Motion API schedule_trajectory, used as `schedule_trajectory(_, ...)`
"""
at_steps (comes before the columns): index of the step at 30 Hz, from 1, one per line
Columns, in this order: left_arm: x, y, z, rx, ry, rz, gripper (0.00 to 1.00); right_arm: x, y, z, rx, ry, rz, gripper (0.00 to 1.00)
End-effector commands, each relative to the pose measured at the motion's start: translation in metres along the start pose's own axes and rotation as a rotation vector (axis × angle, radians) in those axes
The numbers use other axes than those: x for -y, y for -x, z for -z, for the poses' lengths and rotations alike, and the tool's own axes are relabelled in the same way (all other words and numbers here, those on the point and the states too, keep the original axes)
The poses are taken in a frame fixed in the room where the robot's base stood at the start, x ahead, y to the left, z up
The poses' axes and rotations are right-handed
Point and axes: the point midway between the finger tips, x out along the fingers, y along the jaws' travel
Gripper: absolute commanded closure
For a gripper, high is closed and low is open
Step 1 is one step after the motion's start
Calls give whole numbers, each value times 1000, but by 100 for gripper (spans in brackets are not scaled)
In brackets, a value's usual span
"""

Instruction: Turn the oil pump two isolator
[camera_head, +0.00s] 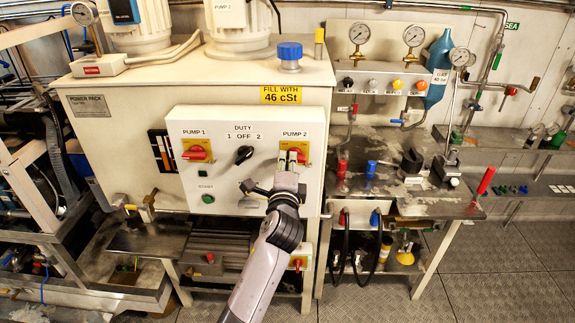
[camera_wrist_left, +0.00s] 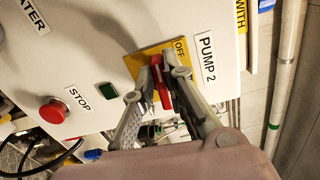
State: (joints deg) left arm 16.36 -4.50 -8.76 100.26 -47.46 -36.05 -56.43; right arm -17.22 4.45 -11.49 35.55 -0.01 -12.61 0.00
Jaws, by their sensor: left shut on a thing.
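The pump two isolator is a red handle on a yellow plate (camera_head: 302,149), under the "PUMP 2" label on the white control box (camera_head: 225,178). My left gripper (camera_head: 291,162) reaches up to it from below and partly covers it. In the left wrist view the red handle (camera_wrist_left: 164,86) lies between the two fingers of my left gripper (camera_wrist_left: 164,72), which are shut on it. The yellow plate there (camera_wrist_left: 142,65) shows the word "OFF" near the handle. My right gripper is not in view.
The same box carries the pump 1 isolator (camera_head: 197,151), a black duty knob (camera_head: 243,154) and a green button (camera_head: 208,199). A red stop button (camera_wrist_left: 54,111) shows in the left wrist view. A workbench (camera_head: 420,205) stands to the right, with open floor at the lower right.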

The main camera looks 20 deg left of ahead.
Motion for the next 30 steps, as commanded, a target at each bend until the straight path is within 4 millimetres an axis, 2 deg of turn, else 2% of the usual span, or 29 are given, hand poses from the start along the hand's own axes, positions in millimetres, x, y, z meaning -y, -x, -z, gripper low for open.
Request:
schedule_trajectory(9, -4, 0, 0, 1, 101, -3, 100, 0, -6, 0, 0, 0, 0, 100)
schedule_trajectory(24, -4, 0, 0, 0, 120, -5, 100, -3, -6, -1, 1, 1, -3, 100)
schedule_trajectory(25, -4, 0, 0, 0, 120, -5, 87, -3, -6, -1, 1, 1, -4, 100)
schedule_trajectory(30, -4, 0, 0, 0, 118, -4, 76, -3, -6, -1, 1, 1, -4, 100)
